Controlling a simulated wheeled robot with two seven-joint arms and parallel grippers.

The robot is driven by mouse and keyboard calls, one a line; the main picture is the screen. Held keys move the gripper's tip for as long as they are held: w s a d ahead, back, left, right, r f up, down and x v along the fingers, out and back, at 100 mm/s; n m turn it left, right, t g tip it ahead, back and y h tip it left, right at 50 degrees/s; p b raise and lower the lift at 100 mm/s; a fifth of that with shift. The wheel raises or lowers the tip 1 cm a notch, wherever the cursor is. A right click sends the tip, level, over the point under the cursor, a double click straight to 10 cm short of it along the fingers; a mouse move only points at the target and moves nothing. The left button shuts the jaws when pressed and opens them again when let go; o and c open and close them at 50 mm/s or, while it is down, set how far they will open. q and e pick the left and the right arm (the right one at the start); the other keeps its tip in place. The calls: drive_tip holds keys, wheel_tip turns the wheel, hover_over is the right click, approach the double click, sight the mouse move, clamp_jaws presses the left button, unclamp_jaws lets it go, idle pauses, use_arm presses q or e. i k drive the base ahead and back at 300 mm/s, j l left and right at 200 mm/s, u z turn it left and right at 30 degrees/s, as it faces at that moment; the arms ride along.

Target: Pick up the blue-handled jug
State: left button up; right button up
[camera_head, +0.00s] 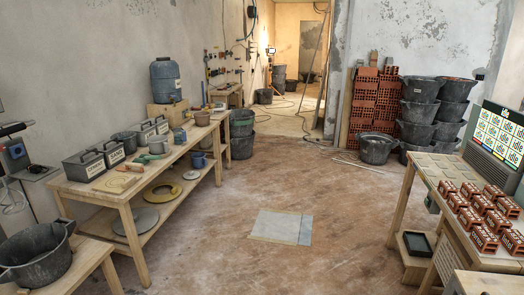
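No jug with a clearly blue handle can be made out at this size. A small blue-grey pot or jug (180,135) stands on top of the long wooden workbench (120,201) at the left. A blue mug-like vessel (198,160) sits on the bench's lower shelf. A large blue water container (166,82) stands on a wooden box at the back of the bench. I cannot tell which of these has a blue handle. Neither of my grippers shows in this view.
Grey labelled boxes (84,165) and a green-handled tool (150,157) lie on the bench. A black bucket (35,257) stands front left. Bricks (484,236) lie on the right table. Stacked buckets (418,111) stand at the back. The middle floor is clear except for a flat pale sheet (281,226).

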sight(179, 135)
drive_tip(key=i, duration=0.8)
drive_tip(key=i+u, duration=0.1)
drive_tip(key=i, duration=0.65)
drive_tip(key=i+l, duration=0.15)
drive_tip(key=i, duration=0.65)
drive_tip(key=i+j+u, duration=0.2)
drive_tip(key=i, duration=0.35)
drive_tip(key=i+l+u, duration=0.15)
drive_tip(key=i, duration=0.35)
drive_tip(key=i+u, duration=0.2)
drive_tip(key=i, duration=0.35)
drive_tip(key=i+l+u, duration=0.15)
drive_tip(key=i, duration=0.4)
drive_tip(key=i+l+u, duration=0.2)
drive_tip(key=i, duration=0.85)
